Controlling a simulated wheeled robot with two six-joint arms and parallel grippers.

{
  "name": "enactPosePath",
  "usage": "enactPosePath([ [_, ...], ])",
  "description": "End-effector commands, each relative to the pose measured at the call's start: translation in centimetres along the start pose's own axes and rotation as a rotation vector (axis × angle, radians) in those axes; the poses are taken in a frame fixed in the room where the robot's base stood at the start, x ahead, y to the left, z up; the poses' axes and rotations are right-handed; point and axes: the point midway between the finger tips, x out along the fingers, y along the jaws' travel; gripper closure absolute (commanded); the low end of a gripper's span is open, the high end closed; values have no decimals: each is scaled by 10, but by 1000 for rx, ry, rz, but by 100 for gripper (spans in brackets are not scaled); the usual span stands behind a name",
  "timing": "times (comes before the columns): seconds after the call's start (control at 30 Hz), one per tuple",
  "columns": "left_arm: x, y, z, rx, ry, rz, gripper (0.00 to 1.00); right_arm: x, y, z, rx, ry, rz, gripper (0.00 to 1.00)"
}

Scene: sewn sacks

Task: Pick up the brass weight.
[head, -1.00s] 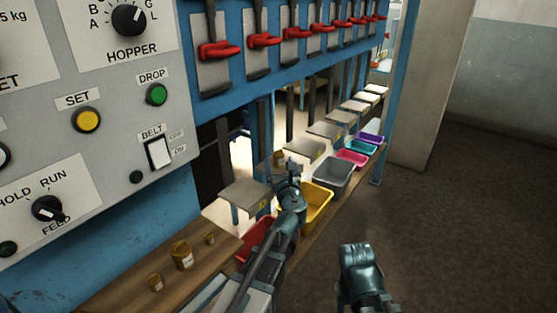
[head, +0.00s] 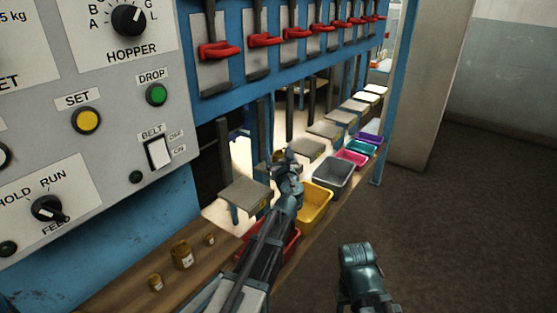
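Three brass weights of different sizes stand on the wooden ledge at lower left: a small one (head: 155,283), a larger one (head: 182,255) and another small one (head: 210,239). A further small brass-coloured piece (head: 277,156) shows just left of the tip of my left gripper (head: 289,158). I cannot tell whether the fingers hold it or it is only behind them. My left arm reaches over the bins, away from the ledge weights. My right gripper (head: 358,258) is at lower centre, over the floor and away from the weights; its fingers are not clear.
A grey control panel (head: 110,110) fills the left. Metal plates (head: 246,192) line the blue frame under red handles (head: 215,51). Bins stand in a row below: red (head: 287,245), yellow (head: 319,207), grey (head: 334,175) and more. The floor at right is clear.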

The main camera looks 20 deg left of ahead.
Motion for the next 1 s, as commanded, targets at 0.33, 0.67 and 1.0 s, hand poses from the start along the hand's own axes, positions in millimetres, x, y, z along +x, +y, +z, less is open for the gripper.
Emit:
enactPosePath([
  [0.33,0,0,0,0,0,0,77,0,0,0,0,0,0,50],
  [0.67,0,0,0,0,0,0,100,0,0,0,0,0,0,50],
  [1.0,0,0,2,1,0,0,100,-1,0,0,0,0,0,50],
])
